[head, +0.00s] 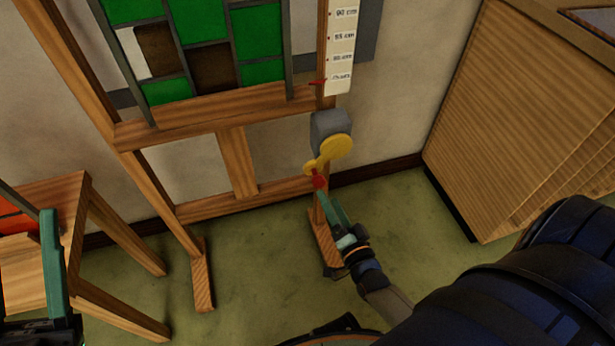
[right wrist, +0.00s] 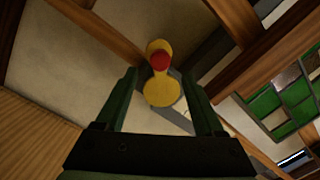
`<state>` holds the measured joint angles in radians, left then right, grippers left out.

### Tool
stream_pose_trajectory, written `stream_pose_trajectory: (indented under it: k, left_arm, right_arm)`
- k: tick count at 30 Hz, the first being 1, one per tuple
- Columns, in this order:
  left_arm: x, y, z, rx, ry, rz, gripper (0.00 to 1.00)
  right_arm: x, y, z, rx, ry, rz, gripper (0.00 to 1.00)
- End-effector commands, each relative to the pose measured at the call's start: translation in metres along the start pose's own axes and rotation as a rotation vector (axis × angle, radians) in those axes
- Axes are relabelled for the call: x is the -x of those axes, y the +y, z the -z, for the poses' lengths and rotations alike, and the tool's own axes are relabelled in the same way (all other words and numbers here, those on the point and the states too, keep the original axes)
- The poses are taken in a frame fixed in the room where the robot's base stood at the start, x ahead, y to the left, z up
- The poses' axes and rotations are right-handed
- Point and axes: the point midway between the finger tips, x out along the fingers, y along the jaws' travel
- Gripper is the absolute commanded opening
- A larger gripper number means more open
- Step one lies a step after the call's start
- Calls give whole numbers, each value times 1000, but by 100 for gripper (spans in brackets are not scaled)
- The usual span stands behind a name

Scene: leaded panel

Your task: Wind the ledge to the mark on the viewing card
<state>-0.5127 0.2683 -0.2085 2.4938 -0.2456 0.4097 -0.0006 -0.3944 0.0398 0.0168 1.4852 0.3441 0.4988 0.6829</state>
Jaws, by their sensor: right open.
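The wooden ledge (head: 215,106) crosses the easel under a leaded panel (head: 205,45) of green, brown and white panes. A pale card (head: 341,48) with printed lines hangs by the right post; its small print is hard to read. A red pointer (head: 317,82) sits near its lowest lines. Below is a grey box (head: 328,124) with a yellow crank (head: 336,147) and red knob (head: 319,181). My right gripper (head: 325,194) is open just below the knob. In the right wrist view the knob (right wrist: 160,62) appears between the fingertips, contact unclear. My left gripper (head: 52,262) shows partly at the left edge.
A wooden table (head: 70,190) with something orange on it stands at the left. A large wooden cabinet (head: 520,110) stands at the right. The easel's feet (head: 202,275) rest on the green floor (head: 260,275), which is open in front.

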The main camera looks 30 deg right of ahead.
Motion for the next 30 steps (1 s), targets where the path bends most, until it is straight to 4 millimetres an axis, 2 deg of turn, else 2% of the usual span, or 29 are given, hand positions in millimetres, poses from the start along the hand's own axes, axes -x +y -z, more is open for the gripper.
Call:
stream_pose_trajectory:
  k: [4, 9, 15, 20, 27, 30]
  left_arm:
    - [4, 3, 11, -11, 66, -7, 47]
    - [10, 7, 3, 5, 57, -8, 47]
    - [14, 9, -2, 18, 54, -8, 47]
    - [14, 10, -3, 21, 53, -8, 47]
    - [14, 10, -3, 22, 53, -8, 47]
    - [14, 10, -3, 22, 53, -8, 47]
  right_arm:
    - [-34, 1, -1, 0, 3, 4, 70]
    - [-68, 1, -1, 1, 2, 2, 70]
    - [-93, 1, -1, 2, -1, 0, 70]
    - [-100, 0, 0, 2, -1, 0, 70]
    - [-101, 0, 0, 2, -2, 0, 70]
    - [-101, 0, 0, 2, -2, 0, 60]
